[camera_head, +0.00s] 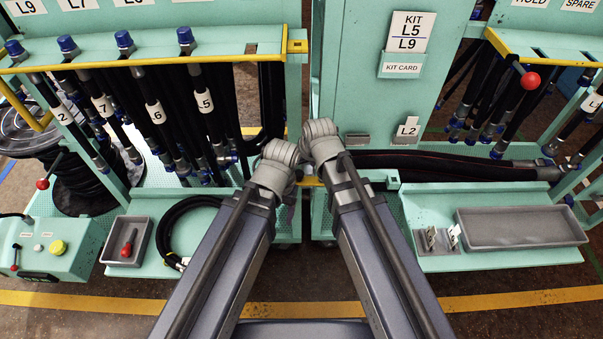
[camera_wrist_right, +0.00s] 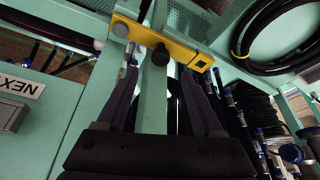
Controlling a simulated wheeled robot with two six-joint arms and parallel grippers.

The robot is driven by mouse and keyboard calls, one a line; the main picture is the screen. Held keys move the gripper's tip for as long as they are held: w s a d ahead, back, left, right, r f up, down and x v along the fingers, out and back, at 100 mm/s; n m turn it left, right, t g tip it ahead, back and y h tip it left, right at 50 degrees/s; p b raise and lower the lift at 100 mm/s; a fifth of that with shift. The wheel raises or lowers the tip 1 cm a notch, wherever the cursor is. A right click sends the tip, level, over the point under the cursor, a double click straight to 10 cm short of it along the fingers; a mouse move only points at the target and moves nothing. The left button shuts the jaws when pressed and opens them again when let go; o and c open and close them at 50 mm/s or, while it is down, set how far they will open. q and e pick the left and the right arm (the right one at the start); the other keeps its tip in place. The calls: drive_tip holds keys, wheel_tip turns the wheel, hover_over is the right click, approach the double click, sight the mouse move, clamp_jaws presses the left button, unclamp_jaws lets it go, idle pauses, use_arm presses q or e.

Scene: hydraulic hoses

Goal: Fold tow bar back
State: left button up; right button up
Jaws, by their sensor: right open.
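In the right wrist view, my right gripper (camera_wrist_right: 161,76) is open. Its two dark fingers stand on either side of a teal bar (camera_wrist_right: 152,100). This looks like the tow bar, upright in the picture, with its top end at a yellow bracket (camera_wrist_right: 186,55) that has a black knob. I cannot tell whether the fingers touch the bar. In the head view, both arms meet at the gap between two teal carts, and their wrists hide the bar and the gripper fingers. A small yellow piece (camera_head: 311,181) shows between the wrists. My left gripper is hidden behind its wrist.
The left cart (camera_head: 150,60) holds several numbered hoses. The right cart (camera_head: 355,50) has a kit panel, a thick black hose (camera_head: 440,162) and a grey tray (camera_head: 520,228). A red tool lies in a small tray (camera_head: 128,242). The floor in front is clear.

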sight(299, 173)
drive_tip(key=b+x, duration=0.5)
drive_tip(key=x, duration=0.1)
drive_tip(key=shift+w+a+f+b, duration=0.1)
drive_tip(key=shift+f+b, duration=0.2)
drive_tip(key=shift+f, duration=0.05)
clamp_jaws()
idle(1.1)
